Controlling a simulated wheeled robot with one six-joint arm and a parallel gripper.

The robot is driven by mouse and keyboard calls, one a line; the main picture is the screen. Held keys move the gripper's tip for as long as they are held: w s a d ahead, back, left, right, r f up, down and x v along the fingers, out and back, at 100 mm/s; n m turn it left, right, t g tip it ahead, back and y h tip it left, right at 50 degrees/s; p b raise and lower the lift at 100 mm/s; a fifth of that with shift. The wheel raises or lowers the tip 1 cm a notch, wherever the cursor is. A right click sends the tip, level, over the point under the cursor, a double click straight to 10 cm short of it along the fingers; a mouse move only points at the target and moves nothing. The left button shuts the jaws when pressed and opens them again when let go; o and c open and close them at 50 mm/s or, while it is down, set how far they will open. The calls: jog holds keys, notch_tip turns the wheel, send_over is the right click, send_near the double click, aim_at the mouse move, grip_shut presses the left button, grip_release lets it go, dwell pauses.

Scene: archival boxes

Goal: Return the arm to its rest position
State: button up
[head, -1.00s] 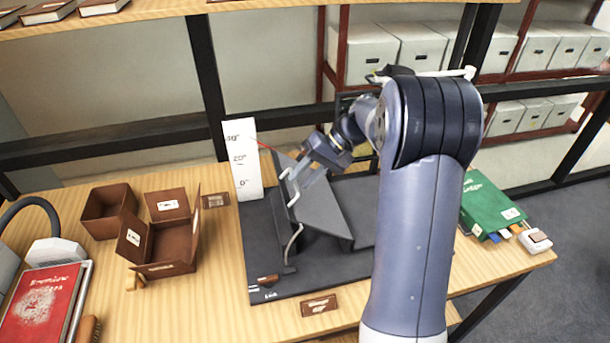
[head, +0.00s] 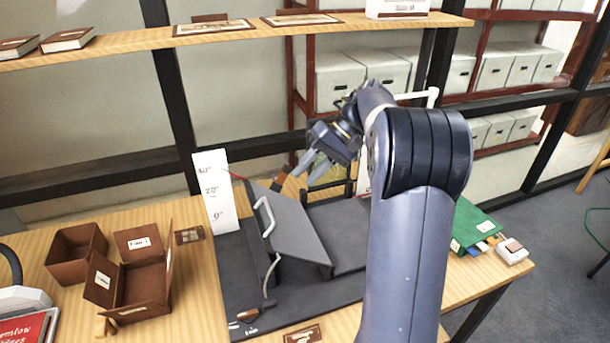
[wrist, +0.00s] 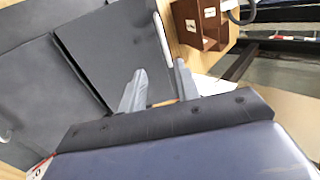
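My gripper (head: 304,170) is raised above the right side of the tilted grey board on the desk. Its two fingers are apart with nothing between them, and they also show spread in the wrist view (wrist: 160,90). The tilted board (head: 290,228) has a white handle (head: 264,216) along its left edge and stands on a dark base mat (head: 235,275). The gripper is clear of the handle. My arm's large links cover part of the mat's right side.
A white angle scale (head: 215,190) stands behind the mat. Brown boxes (head: 130,285) sit open at the left. A green folder (head: 470,222) and a small white device (head: 512,251) lie at the right. A wooden shelf (head: 240,36) runs above, behind my arm.

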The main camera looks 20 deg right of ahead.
aim_at(269, 210)
jog(key=p+x, duration=0.1)
jog(key=x, duration=1)
jog(key=shift+a, duration=0.35)
jog(key=shift+d, duration=0.1)
jog(key=shift+d+r, duration=0.4)
jog(key=shift+d, duration=0.05)
jog(key=b+v, duration=0.1)
jog(key=v, duration=0.9)
jog(key=x, duration=1.3)
jog(key=shift+a+r+p, duration=0.15)
jog(key=shift+a+p, duration=0.05)
jog(key=shift+p, duration=0.2)
jog(key=shift+a+f, duration=0.3)
jog(key=shift+a, duration=0.1)
